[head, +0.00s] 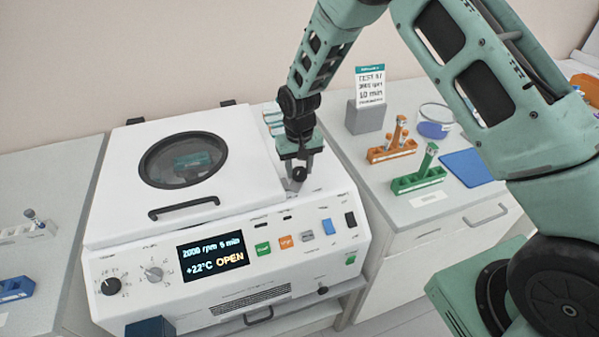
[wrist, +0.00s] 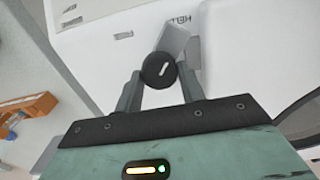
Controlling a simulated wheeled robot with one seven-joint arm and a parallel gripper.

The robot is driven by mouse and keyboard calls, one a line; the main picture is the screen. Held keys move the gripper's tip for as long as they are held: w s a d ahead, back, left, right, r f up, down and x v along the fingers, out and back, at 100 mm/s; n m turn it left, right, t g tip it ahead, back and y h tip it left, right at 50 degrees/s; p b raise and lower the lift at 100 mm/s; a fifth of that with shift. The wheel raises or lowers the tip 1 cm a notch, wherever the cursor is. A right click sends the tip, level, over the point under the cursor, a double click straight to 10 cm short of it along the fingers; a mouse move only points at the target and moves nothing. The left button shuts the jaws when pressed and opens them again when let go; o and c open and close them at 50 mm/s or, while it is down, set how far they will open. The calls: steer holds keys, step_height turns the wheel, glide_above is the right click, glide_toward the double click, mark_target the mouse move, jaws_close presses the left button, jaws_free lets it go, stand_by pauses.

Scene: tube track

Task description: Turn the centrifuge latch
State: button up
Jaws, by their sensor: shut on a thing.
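The white centrifuge (head: 130,260) stands on the bench with its lid (head: 112,165) down; the lid has a round window and a black handle. Its display (head: 210,257) reads "2000 rpm 5 min", "+22°C OPEN". The latch is a grey lever with a round black knob (wrist: 158,70) on the top right of the housing, beside the lid. My gripper (head: 298,170) points down over it, and in the wrist view its two fingers (wrist: 160,88) are shut on the knob. The grey lever arm (wrist: 174,42) runs up and slightly right from the knob in the wrist view.
Right of the centrifuge are an orange rack (head: 392,153), a green rack (head: 418,182), a blue mat (head: 465,167) and a grey block with a card (head: 366,118). A blue rack (head: 15,289) is on the left bench. The front panel carries knobs and coloured buttons.

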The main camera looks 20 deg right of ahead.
mark_target(299, 170)
steer(key=n+b, duration=0.1)
steer(key=n, duration=0.3)
steer(key=shift+b, duration=0.3)
steer(key=shift+a+n+b, duration=0.1)
steer(key=shift+n+b, duration=0.2)
steer(key=shift+n, duration=1.7)
steer(key=o, duration=1)
steer(key=shift+r, duration=0.1)
step_height(299, 170, up, 17)
steer(key=b, duration=0.3)
steer(key=shift+r+b, duration=0.15)
steer(key=shift+b, duration=0.2)
